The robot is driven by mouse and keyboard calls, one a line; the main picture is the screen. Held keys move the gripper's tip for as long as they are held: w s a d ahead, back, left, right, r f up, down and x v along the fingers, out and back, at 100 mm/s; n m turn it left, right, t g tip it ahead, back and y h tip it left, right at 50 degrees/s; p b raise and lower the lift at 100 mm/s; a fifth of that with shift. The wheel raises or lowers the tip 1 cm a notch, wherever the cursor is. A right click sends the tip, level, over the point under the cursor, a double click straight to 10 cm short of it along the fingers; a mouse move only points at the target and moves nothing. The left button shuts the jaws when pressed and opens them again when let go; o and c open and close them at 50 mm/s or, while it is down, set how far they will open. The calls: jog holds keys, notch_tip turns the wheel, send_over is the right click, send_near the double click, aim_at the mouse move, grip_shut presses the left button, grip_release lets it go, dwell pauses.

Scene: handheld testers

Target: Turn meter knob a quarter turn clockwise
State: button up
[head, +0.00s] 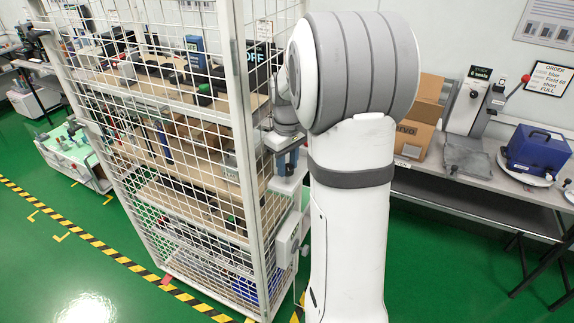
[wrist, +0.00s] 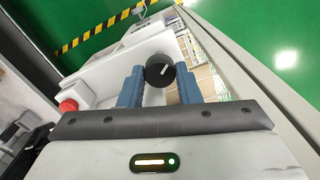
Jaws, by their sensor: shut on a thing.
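The meter knob (wrist: 158,76) is round and black with a short white mark that slants toward the upper right in the wrist view. It sits at the edge of a white housing (wrist: 110,62). My gripper (wrist: 159,69) has its two blue fingers on either side of the knob, shut on it. In the head view my gripper (head: 289,161) points down beside the wire cage, over a pale grey device (head: 288,183). The knob cannot be made out there.
A red button (wrist: 68,105) sticks out left of the knob. The wire cage (head: 180,130) with filled shelves stands close beside my arm. A bench (head: 475,195) at right holds a blue case (head: 537,150) and cardboard boxes (head: 415,135).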

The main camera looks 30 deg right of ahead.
aim_at(288, 167)
jog(key=shift+m, duration=1.3)
jog(key=o, duration=0.7)
jog(key=shift+r, duration=0.1)
notch_tip(288, 167, up, 8)
jog(key=shift+s+f+b, duration=0.1)
jog(key=shift+f+b, duration=0.1)
jog(key=shift+b, duration=0.4)
